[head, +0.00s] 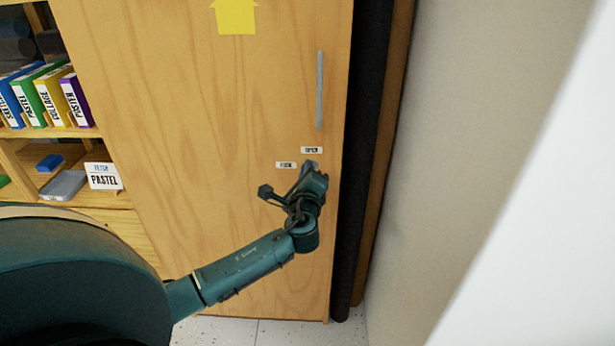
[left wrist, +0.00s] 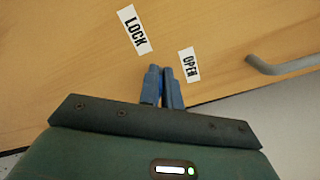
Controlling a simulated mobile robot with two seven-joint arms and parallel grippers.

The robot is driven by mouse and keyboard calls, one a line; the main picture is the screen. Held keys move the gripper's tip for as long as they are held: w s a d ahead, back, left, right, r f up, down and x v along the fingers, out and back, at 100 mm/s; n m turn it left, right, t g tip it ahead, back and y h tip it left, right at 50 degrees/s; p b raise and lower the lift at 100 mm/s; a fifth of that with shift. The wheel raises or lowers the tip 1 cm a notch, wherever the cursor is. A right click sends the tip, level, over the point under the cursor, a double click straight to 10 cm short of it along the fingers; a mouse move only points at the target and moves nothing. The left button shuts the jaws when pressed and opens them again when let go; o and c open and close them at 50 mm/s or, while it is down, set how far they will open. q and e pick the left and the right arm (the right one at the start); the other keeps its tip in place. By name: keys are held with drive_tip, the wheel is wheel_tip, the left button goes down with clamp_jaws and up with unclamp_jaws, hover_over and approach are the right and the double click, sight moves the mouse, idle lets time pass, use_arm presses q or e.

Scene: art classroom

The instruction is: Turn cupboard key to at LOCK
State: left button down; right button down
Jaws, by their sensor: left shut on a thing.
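The cupboard door (head: 200,130) is light wood and looks closed. A small white OPEN label (head: 311,150) is on it below the handle, and a white LOCK label (head: 286,165) is lower and to the left. My left gripper (head: 309,168) is at the door right beside both labels. In the left wrist view its two blue fingers (left wrist: 163,82) are nearly together, shut on the key, with the LOCK label (left wrist: 134,29) up to the left and the OPEN label (left wrist: 189,64) to the right. The key itself is hidden by the fingers, so its angle cannot be told. My right gripper is not in view.
A vertical grey bar handle (head: 320,90) is on the door above the labels. A yellow paper arrow (head: 235,16) is higher up. Open shelves with books (head: 45,95) and a PASTEL card (head: 103,176) are at left. A pale wall (head: 450,130) is close at right.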

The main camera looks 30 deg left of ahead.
use_arm(q)
drive_tip(key=shift+f+n+b, duration=0.4)
drive_tip(key=shift+n+b, duration=0.2)
drive_tip(key=shift+n, duration=0.4)
drive_tip(key=shift+s+n+b, duration=0.1)
drive_tip(key=shift+n+b, duration=0.5)
drive_tip(key=shift+n, duration=0.2)
drive_tip(key=shift+f+n+b, duration=0.1)
drive_tip(key=shift+n+b, duration=0.5)
drive_tip(key=shift+n, duration=0.8)
drive_tip(key=shift+b, duration=0.3)
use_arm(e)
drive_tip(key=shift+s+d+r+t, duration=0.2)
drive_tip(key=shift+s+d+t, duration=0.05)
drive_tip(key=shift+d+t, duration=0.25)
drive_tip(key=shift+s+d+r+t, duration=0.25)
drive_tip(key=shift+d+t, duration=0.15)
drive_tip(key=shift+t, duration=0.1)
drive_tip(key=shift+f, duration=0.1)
use_arm(q)
drive_tip(key=shift+n, duration=0.3)
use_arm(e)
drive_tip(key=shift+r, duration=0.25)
